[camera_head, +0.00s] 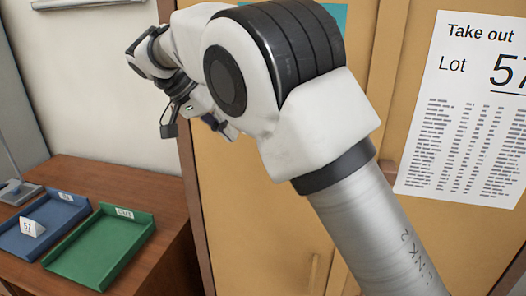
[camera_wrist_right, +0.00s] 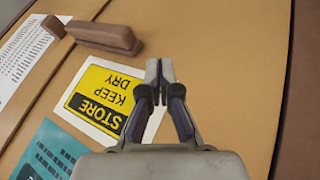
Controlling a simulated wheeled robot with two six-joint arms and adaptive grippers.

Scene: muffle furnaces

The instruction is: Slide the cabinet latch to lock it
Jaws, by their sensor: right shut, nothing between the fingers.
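The tan wooden cabinet (camera_head: 240,210) stands across the middle and right of the head view. In the wrist view a brown wooden bar (camera_wrist_right: 105,38), which looks like the latch, lies across the seam between the cabinet doors. In the head view my forearm hides most of that area; a small brown piece (camera_head: 387,171) shows beside the paper. My right gripper (camera_wrist_right: 158,72) is shut and empty in front of the door, apart from the bar, with its tips beside the yellow sign. It also shows small in the head view (camera_head: 230,132), beyond my wrist. My left gripper is not in view.
A "Take out Lot 57" paper (camera_head: 465,110), a yellow "STORE KEEP DRY" sign (camera_wrist_right: 103,98) and a teal sheet (camera_wrist_right: 50,152) are on the cabinet. At left, a blue tray (camera_head: 25,245) and a green tray (camera_head: 75,275) rest on a brown table (camera_head: 120,180).

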